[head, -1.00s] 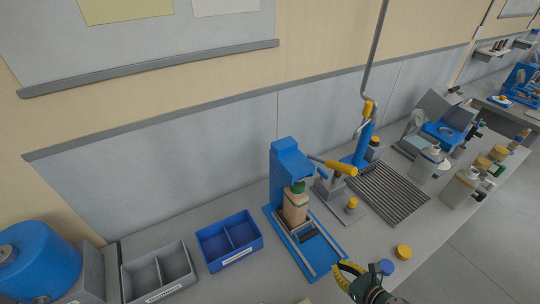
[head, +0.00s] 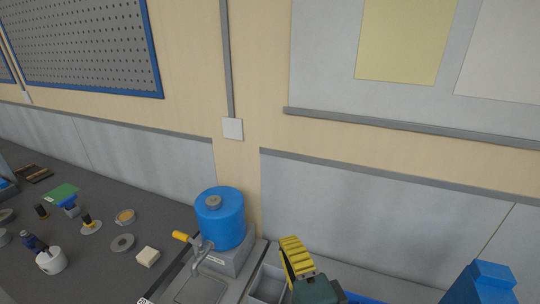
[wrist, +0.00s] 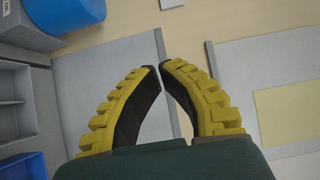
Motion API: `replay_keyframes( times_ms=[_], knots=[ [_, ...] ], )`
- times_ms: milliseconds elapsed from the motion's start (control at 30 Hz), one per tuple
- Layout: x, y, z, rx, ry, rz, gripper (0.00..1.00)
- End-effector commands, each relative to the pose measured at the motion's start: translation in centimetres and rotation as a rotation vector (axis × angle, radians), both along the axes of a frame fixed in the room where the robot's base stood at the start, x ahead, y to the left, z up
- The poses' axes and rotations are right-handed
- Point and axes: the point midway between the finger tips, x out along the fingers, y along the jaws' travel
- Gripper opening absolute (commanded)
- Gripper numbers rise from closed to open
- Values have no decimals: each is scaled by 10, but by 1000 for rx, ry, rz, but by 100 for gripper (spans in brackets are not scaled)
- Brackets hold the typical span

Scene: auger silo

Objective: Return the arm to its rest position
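My gripper (head: 291,240) shows at the bottom centre of the head view, raised in front of the grey wall panel, its yellow ridged fingers pointing up. In the wrist view my gripper (wrist: 161,68) has its two curved fingers brought together at the tips. Nothing is held between them. The arm behind the gripper is mostly out of the frame.
A blue drum (head: 221,220) with a tap stands left of my gripper. A grey bin (head: 268,284) is just beside the gripper, low in view. A blue stand (head: 484,284) is at bottom right. Small parts lie on the dark bench (head: 100,180) at left.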

Motion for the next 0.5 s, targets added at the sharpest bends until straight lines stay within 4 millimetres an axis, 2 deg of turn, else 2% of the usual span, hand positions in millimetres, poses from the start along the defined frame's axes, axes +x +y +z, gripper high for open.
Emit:
replay_keyframes(
  times_ms=[33, 100, 167, 200, 333, 433, 467, 500],
  knots=[
    [-12, 24, 39, -163, -112, 7, 0],
    [-37, 39, 87, -427, -268, -44, 0],
    [-62, 35, 119, -653, -373, -134, 0],
    [-77, 25, 134, -795, -415, -209, 0],
    [-116, -2, 160, -1210, -460, -408, 0],
    [-118, -8, 160, -1490, -440, -464, 0],
    [-118, -8, 175, -1533, -443, -470, 0],
    [-118, -8, 202, -1519, -444, -469, 0]
  ],
)
